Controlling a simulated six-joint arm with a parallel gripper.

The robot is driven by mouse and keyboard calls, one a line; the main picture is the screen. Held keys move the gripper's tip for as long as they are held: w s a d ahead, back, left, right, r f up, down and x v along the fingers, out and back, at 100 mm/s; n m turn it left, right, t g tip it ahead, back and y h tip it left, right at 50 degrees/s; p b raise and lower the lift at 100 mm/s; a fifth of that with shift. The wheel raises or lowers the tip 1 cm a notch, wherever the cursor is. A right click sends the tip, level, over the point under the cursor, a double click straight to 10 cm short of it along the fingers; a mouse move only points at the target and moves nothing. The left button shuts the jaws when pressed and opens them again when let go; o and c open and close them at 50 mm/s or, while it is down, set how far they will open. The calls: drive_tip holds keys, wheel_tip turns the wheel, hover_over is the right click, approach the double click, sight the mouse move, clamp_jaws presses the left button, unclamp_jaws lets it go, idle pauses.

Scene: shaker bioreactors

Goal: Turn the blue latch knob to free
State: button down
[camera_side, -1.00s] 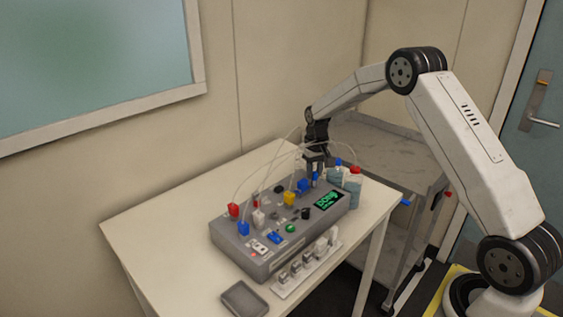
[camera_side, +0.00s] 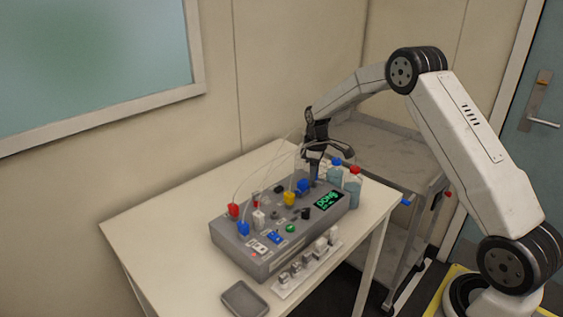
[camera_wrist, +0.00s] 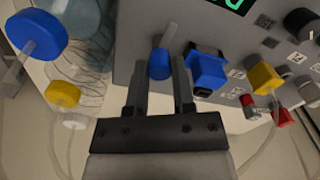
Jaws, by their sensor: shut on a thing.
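The blue latch knob (camera_wrist: 160,62) stands on the grey bioreactor box (camera_wrist: 140,25) near its display. In the wrist view it has a slim lever, pointing up and slightly right, and a rounded blue end. My gripper (camera_wrist: 160,80) is shut on it, with one dark finger on each side. In the side view my gripper (camera_side: 314,172) points down over the far end of the box, and its fingers mostly hide the knob. A larger blue connector (camera_wrist: 207,72) with a dark socket sits just right of the fingers in the wrist view.
Yellow (camera_side: 289,198) and red (camera_side: 233,210) connectors with thin tubes stand on the box. A rack of small vials (camera_side: 305,268) and a grey tray (camera_side: 245,299) lie in front. The table's left side is clear.

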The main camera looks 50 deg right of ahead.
drive_tip(key=shift+n, duration=0.3)
drive_tip(key=shift+c, duration=2.3)
unclamp_jaws()
drive_tip(key=shift+r, duration=0.1)
drive_tip(key=shift+r, duration=3.85)
drive_tip(key=shift+s+a, duration=0.1)
drive_tip(key=s+a+f+m+t, duration=0.1)
drive_tip(key=s+a+m, duration=0.1)
drive_tip(key=s+a, duration=0.7)
drive_tip(key=s+a+f+m+t, duration=0.1)
drive_tip(key=s+a+f+m, duration=0.1)
drive_tip(key=s+a, duration=0.7)
drive_tip(key=s+m, duration=0.1)
drive_tip(key=s, duration=0.3)
drive_tip(key=shift+s+a+m+t, duration=0.15)
drive_tip(key=shift+s+m+t, duration=0.15)
drive_tip(key=shift+s, duration=0.1)
